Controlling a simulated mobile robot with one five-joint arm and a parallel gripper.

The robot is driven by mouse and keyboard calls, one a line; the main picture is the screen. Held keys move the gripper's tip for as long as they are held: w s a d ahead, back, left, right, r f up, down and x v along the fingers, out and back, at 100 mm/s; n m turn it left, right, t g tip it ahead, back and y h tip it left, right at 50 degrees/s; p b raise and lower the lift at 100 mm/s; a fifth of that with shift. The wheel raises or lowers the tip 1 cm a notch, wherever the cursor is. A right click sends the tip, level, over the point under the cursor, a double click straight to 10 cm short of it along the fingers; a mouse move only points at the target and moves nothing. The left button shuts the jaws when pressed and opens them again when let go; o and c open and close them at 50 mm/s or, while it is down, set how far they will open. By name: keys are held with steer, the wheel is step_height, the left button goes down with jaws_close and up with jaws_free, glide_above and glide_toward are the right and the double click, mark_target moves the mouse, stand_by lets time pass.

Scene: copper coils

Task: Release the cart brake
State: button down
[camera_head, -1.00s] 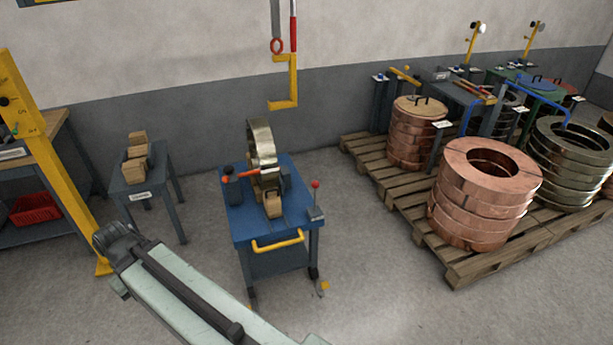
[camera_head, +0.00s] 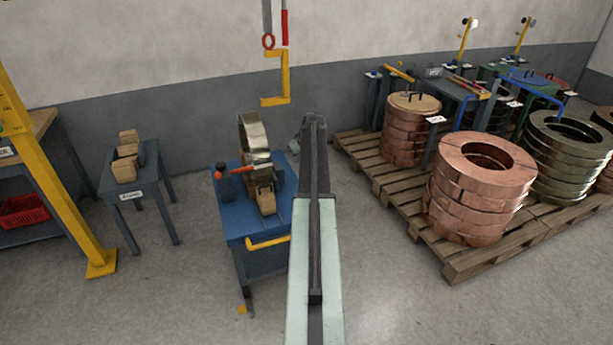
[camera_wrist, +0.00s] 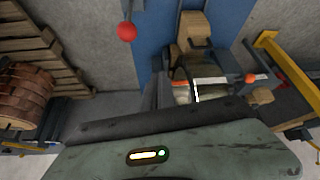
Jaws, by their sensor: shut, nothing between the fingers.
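The cart has a blue top (camera_head: 235,218) and a yellow push handle (camera_head: 267,241). A metal coil (camera_head: 252,138) stands upright on it with a wooden block (camera_head: 266,199) in front. The lever with a red ball knob (camera_wrist: 126,31) shows in the wrist view beside the blue top; my arm hides it in the head view. An orange-handled lever (camera_head: 236,171) is at the coil's left; its orange tip (camera_wrist: 250,78) also shows in the wrist view. My gripper (camera_head: 313,122) is shut and empty, at the cart's right side in the head view; its fingertips are hard to make out.
A yellow hook (camera_head: 277,78) hangs behind the cart. A pallet (camera_head: 458,262) with copper coils (camera_head: 480,190) is at the right. A small table (camera_head: 140,185) with wooden blocks and a yellow post (camera_head: 62,190) are at the left. The floor in front is clear.

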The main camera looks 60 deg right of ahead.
steer(key=d, duration=0.1)
steer(key=s+d, duration=0.2)
steer(key=shift+s+d+r, duration=0.1)
steer(key=shift+s+d, duration=0.15)
steer(key=shift+d, duration=0.1)
step_height(320, 180, down, 9)
steer(key=b, duration=0.9)
steer(key=shift+w+d+f, duration=0.2)
steer(key=shift+w+d, duration=0.15)
steer(key=shift+w, duration=0.1)
